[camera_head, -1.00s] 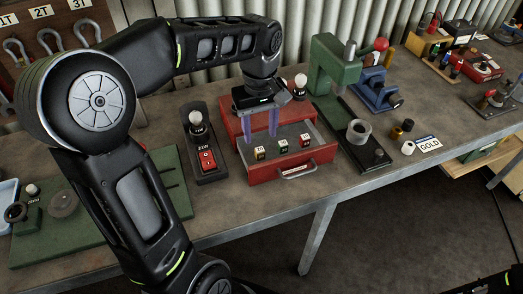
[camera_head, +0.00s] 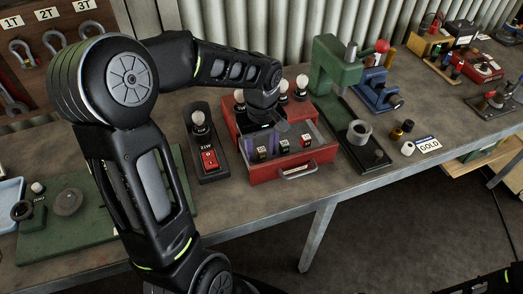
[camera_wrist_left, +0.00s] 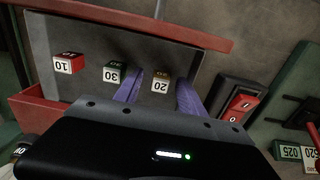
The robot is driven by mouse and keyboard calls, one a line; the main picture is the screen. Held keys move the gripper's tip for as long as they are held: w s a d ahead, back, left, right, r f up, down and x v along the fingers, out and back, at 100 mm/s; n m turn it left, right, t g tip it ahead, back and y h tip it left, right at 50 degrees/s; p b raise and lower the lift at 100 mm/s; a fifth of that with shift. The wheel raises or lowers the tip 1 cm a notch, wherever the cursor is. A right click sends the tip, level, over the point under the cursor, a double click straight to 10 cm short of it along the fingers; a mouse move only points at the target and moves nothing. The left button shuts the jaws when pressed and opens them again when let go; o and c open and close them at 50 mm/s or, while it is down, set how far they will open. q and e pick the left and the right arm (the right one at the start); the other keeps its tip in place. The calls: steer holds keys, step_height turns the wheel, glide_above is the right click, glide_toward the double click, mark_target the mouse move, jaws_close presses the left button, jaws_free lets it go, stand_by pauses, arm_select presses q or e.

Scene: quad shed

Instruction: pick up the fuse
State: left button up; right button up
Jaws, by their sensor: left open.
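Three small block fuses sit in the open drawer (camera_head: 305,162) of a red box. The red one marked 10 (camera_wrist_left: 67,63) is at the left in the wrist view, the green one marked 30 (camera_wrist_left: 114,72) is in the middle, and the brownish one marked 20 (camera_wrist_left: 160,82) is at the right. My left gripper (camera_head: 261,143) is open and low in the drawer. In the wrist view its purple fingers (camera_wrist_left: 160,88) stand on either side of the 20 fuse; contact cannot be told. My right gripper is not in view.
A lamp and red switch on a black base (camera_head: 209,158) stand left of the drawer. A green press (camera_head: 335,70) stands to the right, with a grey ring (camera_head: 359,132) on its base. Several bulbs stand behind the drawer. The bench front edge is clear.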

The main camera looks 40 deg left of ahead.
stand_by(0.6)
arm_select(q)
jaws_close()
stand_by(0.3)
